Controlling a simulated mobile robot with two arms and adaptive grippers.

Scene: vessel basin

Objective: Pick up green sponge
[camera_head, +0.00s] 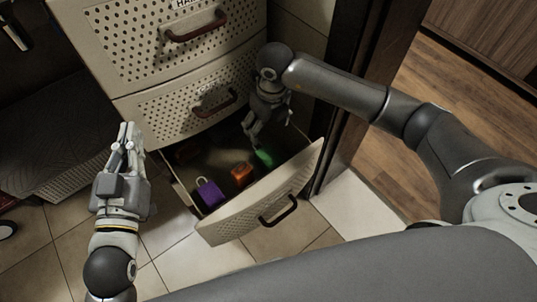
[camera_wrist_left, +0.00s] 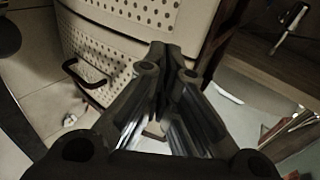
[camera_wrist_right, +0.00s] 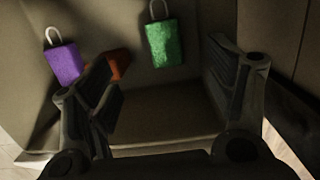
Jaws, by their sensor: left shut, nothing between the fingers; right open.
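The green sponge (camera_head: 264,157) lies in the open bottom drawer, at its right side. In the right wrist view the green sponge (camera_wrist_right: 166,44) is a block with a pale loop at its top, beyond and between the fingertips. My right gripper (camera_head: 254,138) is open and points down into the drawer beside the sponge; it also shows in the right wrist view (camera_wrist_right: 165,90), with nothing between its fingers. My left gripper (camera_head: 128,138) is shut and empty, outside the drawer to the left; its fingers meet in the left wrist view (camera_wrist_left: 172,60).
The open drawer (camera_head: 265,207) also holds a purple block with a loop (camera_head: 209,194) and an orange-brown block (camera_head: 242,172). The closed drawers (camera_head: 150,50) stand above it. A dark door frame (camera_head: 352,90) rises close on the right. The tiled floor (camera_head: 190,262) in front is clear.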

